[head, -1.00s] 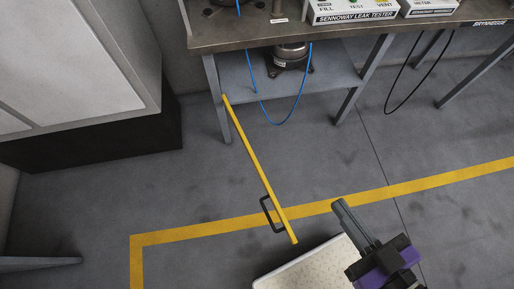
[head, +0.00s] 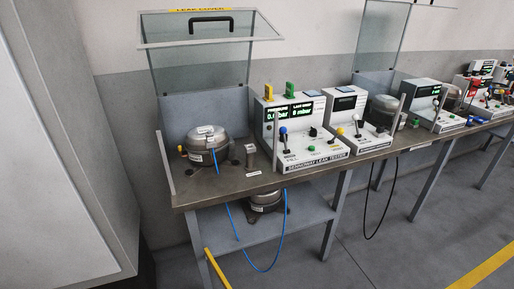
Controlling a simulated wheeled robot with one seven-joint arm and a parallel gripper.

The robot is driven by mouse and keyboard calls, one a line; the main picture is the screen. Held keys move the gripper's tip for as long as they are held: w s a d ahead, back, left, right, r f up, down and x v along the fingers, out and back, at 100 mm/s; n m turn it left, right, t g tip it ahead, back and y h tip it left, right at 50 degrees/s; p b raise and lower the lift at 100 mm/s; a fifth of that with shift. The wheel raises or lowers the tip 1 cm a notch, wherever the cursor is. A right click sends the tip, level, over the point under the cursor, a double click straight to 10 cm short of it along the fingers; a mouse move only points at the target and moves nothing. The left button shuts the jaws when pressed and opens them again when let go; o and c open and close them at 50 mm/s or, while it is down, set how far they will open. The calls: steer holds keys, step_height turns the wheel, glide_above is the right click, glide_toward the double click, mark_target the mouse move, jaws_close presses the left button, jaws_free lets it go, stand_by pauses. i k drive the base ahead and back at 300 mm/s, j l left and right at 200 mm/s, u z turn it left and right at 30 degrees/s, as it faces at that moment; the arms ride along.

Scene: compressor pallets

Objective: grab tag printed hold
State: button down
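Two small upright tags stand on top of the near leak tester (head: 300,150) in the head view. One is a yellow tag (head: 268,92) and the other, to its right, is a green tag (head: 290,90). Any print on them is too small to read, so I cannot tell which says hold. My gripper is not in view now.
A compressor (head: 205,146) with a blue hose sits on the bench (head: 235,187) left of the tester, under a raised clear cover (head: 200,60). Another stands on the lower shelf (head: 240,230). A yellow bar (head: 217,270) leans at the front leg. More testers line the right.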

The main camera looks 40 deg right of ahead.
mark_target(268, 89)
steer(key=i+l+z, duration=0.3)
steer(key=i, duration=0.15)
steer(key=i+l+z, duration=0.15)
steer(key=i+z, duration=0.2)
steer(key=i, duration=0.05)
